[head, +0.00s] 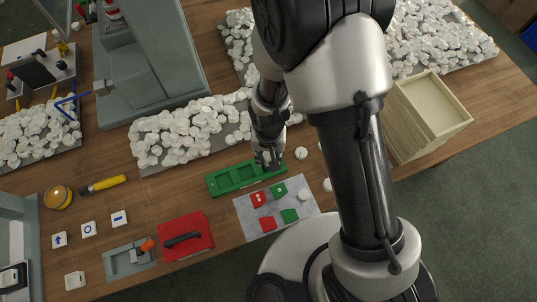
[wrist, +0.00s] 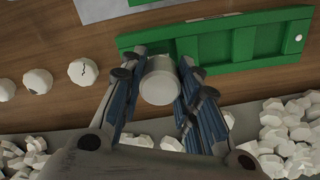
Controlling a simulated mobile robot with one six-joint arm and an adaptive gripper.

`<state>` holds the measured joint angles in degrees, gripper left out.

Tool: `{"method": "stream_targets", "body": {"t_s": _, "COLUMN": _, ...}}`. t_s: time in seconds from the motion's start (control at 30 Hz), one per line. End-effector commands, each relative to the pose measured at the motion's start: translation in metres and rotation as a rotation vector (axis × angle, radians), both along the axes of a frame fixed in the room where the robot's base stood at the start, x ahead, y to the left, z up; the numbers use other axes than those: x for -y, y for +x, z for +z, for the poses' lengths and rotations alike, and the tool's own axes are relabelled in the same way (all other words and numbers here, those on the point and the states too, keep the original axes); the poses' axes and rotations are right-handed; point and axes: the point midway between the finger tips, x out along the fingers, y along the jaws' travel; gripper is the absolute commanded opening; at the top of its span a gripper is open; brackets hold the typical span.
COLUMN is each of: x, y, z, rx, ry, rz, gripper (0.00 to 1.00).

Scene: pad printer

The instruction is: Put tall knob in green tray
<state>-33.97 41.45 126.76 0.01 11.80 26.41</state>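The tall knob is a pale grey-white cylinder (wrist: 160,80), in the wrist view between the two fingers of my gripper (wrist: 158,88). The fingers press against its sides. The green tray (head: 223,183) lies on the wooden table in the head view, with shallow compartments that look empty. My gripper (head: 268,160) is over the tray's right end there; the knob is hard to make out. In the wrist view the tray (wrist: 232,48) extends to the right, and the knob overlaps its left end. I cannot tell how high the knob is above it.
Loose white knobs (head: 301,153) lie right of the tray. A grey sheet with red and green pieces (head: 245,219) lies in front. Heaps of white pieces (head: 175,138) lie behind. A red box (head: 186,236), a yellow-handled tool (head: 103,184) and wooden boxes (head: 428,105) stand around.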

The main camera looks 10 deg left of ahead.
Motion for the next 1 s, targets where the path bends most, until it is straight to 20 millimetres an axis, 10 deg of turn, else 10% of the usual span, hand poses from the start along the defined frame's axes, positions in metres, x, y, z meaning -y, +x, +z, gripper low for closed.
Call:
{"method": "stream_targets", "body": {"t_s": 0.67, "x": 0.000, "y": 0.000, "z": 0.006, "rx": 0.001, "ry": 0.000, "rz": 0.000, "gripper": 0.49}}
{"method": "stream_targets", "body": {"t_s": 1.0, "x": -0.001, "y": 0.001, "z": 0.075, "rx": 0.005, "ry": 0.003, "rz": 0.000, "gripper": 0.49}}
